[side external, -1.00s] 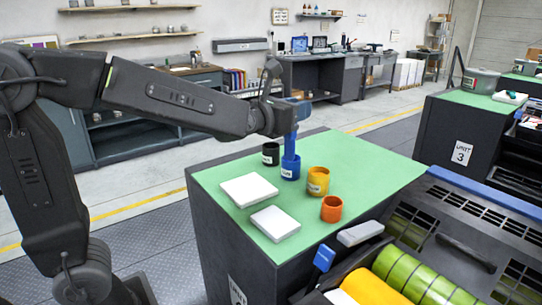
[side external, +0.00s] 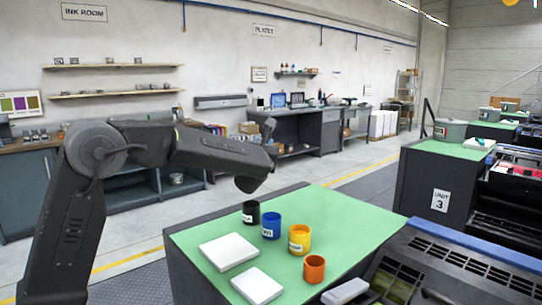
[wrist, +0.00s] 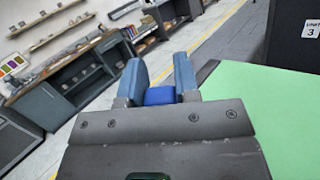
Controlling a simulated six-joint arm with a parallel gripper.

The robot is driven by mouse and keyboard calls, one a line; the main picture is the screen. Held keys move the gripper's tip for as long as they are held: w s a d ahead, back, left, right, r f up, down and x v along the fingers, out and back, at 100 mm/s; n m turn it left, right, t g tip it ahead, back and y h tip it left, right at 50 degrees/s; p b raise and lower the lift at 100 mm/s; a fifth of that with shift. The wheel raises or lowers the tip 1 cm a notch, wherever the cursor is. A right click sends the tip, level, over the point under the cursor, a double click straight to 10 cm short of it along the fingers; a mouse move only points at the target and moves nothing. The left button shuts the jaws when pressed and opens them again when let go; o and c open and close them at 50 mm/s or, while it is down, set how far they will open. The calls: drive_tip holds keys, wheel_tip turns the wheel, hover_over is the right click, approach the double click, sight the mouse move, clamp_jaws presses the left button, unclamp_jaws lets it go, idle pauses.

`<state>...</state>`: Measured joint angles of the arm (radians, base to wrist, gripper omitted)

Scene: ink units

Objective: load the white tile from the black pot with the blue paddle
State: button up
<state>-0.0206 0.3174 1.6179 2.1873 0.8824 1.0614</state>
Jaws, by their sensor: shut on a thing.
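The black pot (side external: 251,212) stands upright at the back left of a row of pots on the green worktop. Two white tiles lie flat in front of the pots: a larger one (side external: 228,250) and a smaller one (side external: 257,286) nearer the camera. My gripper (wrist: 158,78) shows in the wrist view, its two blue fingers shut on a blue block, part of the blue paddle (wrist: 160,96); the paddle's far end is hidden. In the side view my fingers and the paddle are hidden behind my forearm's end, left of and above the black pot.
A blue pot (side external: 271,226), a yellow pot (side external: 300,239) and an orange pot (side external: 314,268) stand beside the black pot. The right and back of the green worktop (side external: 355,232) are clear. A dark machine (side external: 455,262) adjoins its right side.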

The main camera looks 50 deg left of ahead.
drive_tip(key=a+f+n+g+y, duration=0.1)
drive_tip(key=a+f+y, duration=0.1)
drive_tip(key=f, duration=0.7)
drive_tip(key=shift+w+a+f, duration=0.2)
drive_tip(key=shift+a+f, duration=0.2)
drive_tip(key=shift+a, duration=0.15)
drive_tip(key=shift+r, duration=0.1)
wheel_tip(320, 180, up, 8)
drive_tip(key=shift+f, duration=0.2)
idle(0.7)
idle(0.6)
